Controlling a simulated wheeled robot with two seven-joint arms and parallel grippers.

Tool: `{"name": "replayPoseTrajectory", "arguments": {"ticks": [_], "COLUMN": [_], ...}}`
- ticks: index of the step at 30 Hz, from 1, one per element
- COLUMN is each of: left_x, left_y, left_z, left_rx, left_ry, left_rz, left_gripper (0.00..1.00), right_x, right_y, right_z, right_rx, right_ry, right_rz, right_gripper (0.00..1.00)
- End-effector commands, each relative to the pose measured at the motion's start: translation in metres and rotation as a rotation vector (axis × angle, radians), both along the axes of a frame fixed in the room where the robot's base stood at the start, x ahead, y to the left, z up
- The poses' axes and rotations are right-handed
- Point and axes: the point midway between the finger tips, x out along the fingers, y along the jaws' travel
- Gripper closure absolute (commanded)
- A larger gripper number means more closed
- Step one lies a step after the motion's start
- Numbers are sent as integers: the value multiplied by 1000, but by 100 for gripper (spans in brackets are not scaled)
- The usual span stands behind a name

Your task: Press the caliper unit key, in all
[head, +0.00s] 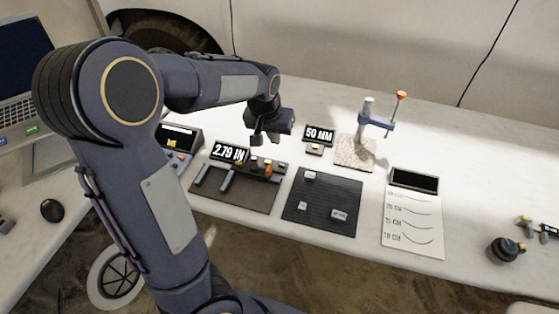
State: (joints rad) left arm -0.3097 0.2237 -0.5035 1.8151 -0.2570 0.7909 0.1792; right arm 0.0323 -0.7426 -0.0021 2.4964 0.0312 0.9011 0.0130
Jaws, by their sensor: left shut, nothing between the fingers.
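The caliper station (235,205) is a dark mat on the table, with a black display (229,152) reading "2.79 IN" at its back. Caliper parts (227,178) lie on it, with a row of small knobs or keys (254,161) and an orange piece (268,171) along the back right. Which of these is the unit key I cannot tell. My left gripper (262,140) is shut and empty, pointing down above the back right of the station, just right of the display. It seems apart from the keys below it. My right gripper is not in view.
A dark ribbed mat (322,221) with several small pale pieces lies to the right. Behind it are a "50 MM" display (319,135) and a stone-based stand (355,153). A white curve chart (413,228) lies further right. A console (180,140) stands left, partly behind my arm.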

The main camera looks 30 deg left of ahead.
Motion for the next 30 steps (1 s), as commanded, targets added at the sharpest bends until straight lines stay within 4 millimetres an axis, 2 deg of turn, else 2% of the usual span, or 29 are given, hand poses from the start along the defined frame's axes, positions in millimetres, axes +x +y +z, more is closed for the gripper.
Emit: {"name": "replayPoseTrajectory", "arguments": {"ticks": [3, 6, 19, 23, 30], "left_x": [14, 19, 20, 24, 38], "left_y": [4, 6, 6, 8, 12], "left_z": [-6, -8, -14, -31, -81], "left_rx": [46, 61, 62, 62, 62], "left_ry": [8, 10, 13, 16, 17], "left_rz": [-1, 0, 0, 1, 2], "left_gripper": [100, 100, 100, 100, 100], "right_x": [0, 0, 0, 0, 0], "right_y": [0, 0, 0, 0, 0], "right_z": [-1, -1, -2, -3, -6], "right_rx": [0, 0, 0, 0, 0], "right_ry": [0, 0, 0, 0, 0], "right_rz": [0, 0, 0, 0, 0], "right_gripper": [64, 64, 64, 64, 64]}}
